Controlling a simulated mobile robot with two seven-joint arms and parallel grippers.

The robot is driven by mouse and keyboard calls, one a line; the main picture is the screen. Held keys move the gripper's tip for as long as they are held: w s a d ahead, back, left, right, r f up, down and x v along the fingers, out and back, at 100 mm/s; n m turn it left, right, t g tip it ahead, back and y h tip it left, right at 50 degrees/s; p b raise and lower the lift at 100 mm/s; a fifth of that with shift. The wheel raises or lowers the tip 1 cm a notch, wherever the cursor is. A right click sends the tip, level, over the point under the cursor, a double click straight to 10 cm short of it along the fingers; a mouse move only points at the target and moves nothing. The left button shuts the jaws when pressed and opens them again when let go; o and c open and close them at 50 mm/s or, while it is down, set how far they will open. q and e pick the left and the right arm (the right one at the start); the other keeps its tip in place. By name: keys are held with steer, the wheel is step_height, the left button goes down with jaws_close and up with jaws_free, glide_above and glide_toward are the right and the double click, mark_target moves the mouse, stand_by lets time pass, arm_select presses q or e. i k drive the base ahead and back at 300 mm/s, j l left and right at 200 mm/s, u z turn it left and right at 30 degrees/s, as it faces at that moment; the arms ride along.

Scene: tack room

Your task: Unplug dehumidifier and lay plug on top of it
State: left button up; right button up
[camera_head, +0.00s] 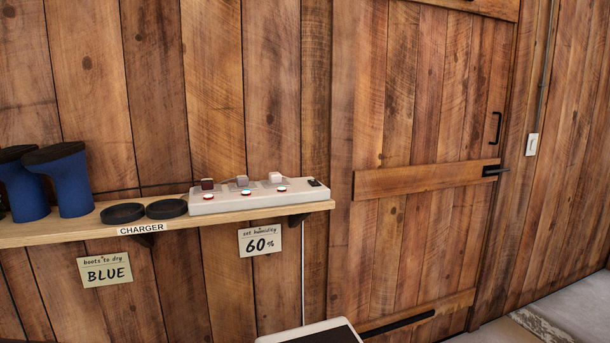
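A white power strip (258,196) lies on the wooden shelf. Three plugs sit in it: a dark red one (207,184), a grey one (242,181) and a pale one (275,177). A red-and-white button shows in front of each plug. A white box with a dark top panel (325,335), probably the dehumidifier, shows only its top at the bottom edge. A thin pale cord (303,270) runs down the wall from the shelf towards it. Which plug the cord belongs to cannot be told. Neither of my grippers is in view.
Blue boots (70,185) stand at the shelf's left, beside two black round pads (145,211) above a "CHARGER" label. Cards read "boots to dry BLUE" (105,270) and "set humidity 60%" (260,241). A wooden door (430,130) is at right, with a wall switch (532,145) beyond.

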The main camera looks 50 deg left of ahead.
mark_target(273, 177)
steer(key=i, duration=3.2)
steer(key=u, duration=4.85)
